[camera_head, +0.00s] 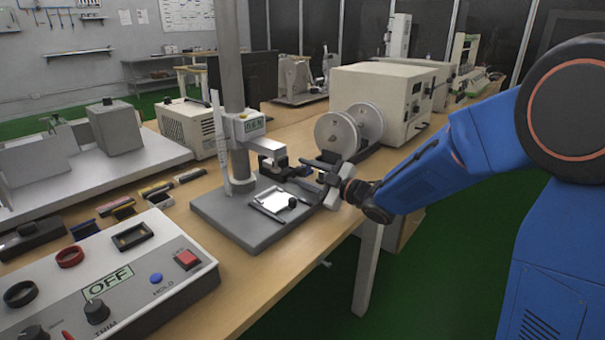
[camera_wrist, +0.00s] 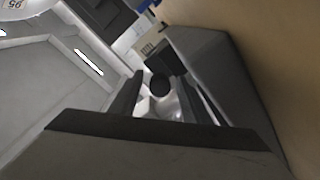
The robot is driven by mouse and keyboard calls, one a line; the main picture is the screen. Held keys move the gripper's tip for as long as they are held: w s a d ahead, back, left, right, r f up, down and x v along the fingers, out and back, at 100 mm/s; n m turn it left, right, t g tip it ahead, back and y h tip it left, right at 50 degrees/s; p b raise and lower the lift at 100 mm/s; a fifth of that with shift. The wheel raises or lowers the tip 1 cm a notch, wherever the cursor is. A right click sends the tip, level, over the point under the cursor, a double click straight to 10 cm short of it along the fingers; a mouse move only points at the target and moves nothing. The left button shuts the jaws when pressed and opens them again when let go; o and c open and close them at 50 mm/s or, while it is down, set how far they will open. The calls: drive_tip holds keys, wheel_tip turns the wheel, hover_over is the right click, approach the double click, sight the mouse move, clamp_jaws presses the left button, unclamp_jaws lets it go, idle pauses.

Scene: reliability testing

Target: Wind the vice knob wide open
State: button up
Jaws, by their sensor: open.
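The vice (camera_head: 270,202) is a small bright metal frame on the grey base plate (camera_head: 232,220) of a test stand. Its dark round knob (camera_head: 292,202) is at its right side, facing my arm. My gripper (camera_head: 308,178) reaches in from the right, close to the knob and low over the plate. In the wrist view the dark knob end (camera_wrist: 159,85) shows between my two dark fingers, with a pale metal part behind it. My gripper (camera_wrist: 157,92) is open. Whether a finger touches the knob I cannot tell.
The stand's column (camera_head: 231,100) and its head with a display (camera_head: 248,126) rise behind the vice. A beige machine with pale discs (camera_head: 337,134) stands behind my gripper. The table edge is below my arm.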

drive_tip(key=c, duration=1)
drive_tip(key=shift+a, duration=0.1)
drive_tip(key=shift+c, duration=0.2)
drive_tip(key=shift+n, duration=0.4)
drive_tip(key=n, duration=0.9)
drive_tip(key=shift+h, duration=0.3)
drive_tip(key=n, duration=0.4)
drive_tip(key=shift+n, duration=0.3)
drive_tip(key=n, duration=0.4)
drive_tip(key=shift+f+n, duration=0.1)
drive_tip(key=shift+n, duration=0.2)
